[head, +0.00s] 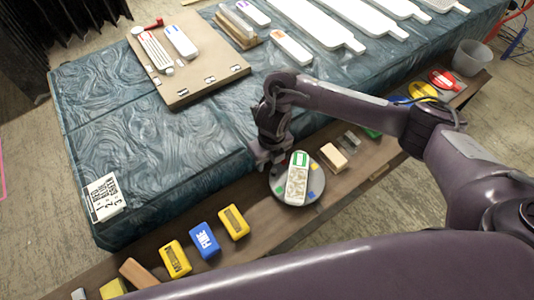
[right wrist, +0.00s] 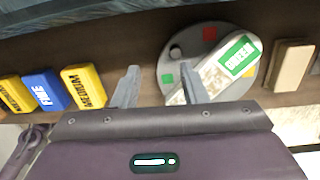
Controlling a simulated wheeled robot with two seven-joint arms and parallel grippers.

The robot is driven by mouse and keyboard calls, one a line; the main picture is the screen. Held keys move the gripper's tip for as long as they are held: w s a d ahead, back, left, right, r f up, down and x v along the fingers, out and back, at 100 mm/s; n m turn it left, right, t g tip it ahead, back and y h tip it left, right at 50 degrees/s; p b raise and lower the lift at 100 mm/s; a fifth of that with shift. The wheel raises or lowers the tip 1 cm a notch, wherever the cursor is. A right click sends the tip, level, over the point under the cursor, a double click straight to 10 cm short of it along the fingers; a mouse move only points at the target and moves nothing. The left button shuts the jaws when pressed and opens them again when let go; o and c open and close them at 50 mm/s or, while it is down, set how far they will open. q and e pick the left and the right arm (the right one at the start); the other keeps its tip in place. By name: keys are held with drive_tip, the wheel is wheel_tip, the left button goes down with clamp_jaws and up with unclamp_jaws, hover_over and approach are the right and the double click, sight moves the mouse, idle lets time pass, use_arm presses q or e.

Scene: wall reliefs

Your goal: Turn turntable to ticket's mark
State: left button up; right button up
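The turntable (head: 281,189) is a grey disc on the brown shelf, with coloured marks around its rim. In the right wrist view the turntable (right wrist: 200,44) shows a red mark, a green mark and a dark knob near its edge. A speckled block (head: 297,187) with a green label lies across the disc; the label reads GREEN in the right wrist view (right wrist: 238,55). The white ticket (head: 105,197) lies at the table's near left corner; its printing is too small to read surely. My right gripper (right wrist: 160,70) is open at the disc's left side, one finger overlapping the disc and block in view. My left gripper is out of view.
Yellow blocks (head: 234,221) and a blue block (head: 205,240) stand left of the turntable on the shelf. A tan block (head: 333,157) is at its right. A hinged board (head: 205,88) and several white paddles (head: 312,22) lie on the blue-green table.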

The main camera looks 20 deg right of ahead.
sight(274, 171)
drive_tip(key=shift+w+d+r+n+h, duration=0.1)
drive_tip(key=shift+w+d+n+h, duration=0.05)
drive_tip(key=shift+d, duration=0.3)
drive_tip(key=shift+w+d+r+n+h, duration=0.1)
drive_tip(key=shift+d+n+h, duration=0.05)
drive_tip(key=shift+d, duration=0.25)
drive_tip(key=shift+d+f, duration=0.2)
drive_tip(key=shift+f, duration=0.05)
drive_tip(key=f, duration=0.1)
drive_tip(key=f+b, duration=0.2)
drive_tip(key=shift+s+a+f, duration=0.1)
drive_tip(key=shift+s+f, duration=0.15)
drive_tip(key=shift+f, duration=0.15)
wheel_tip(274, 171, down, 2)
drive_tip(key=shift+w, duration=0.1)
drive_tip(key=shift+f, duration=0.35)
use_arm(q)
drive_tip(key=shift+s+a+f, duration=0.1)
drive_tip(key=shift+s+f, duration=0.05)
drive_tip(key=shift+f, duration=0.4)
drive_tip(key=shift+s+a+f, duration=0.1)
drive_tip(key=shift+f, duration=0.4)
use_arm(e)
drive_tip(key=shift+f, duration=0.2)
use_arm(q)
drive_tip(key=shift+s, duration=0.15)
use_arm(e)
clamp_jaws()
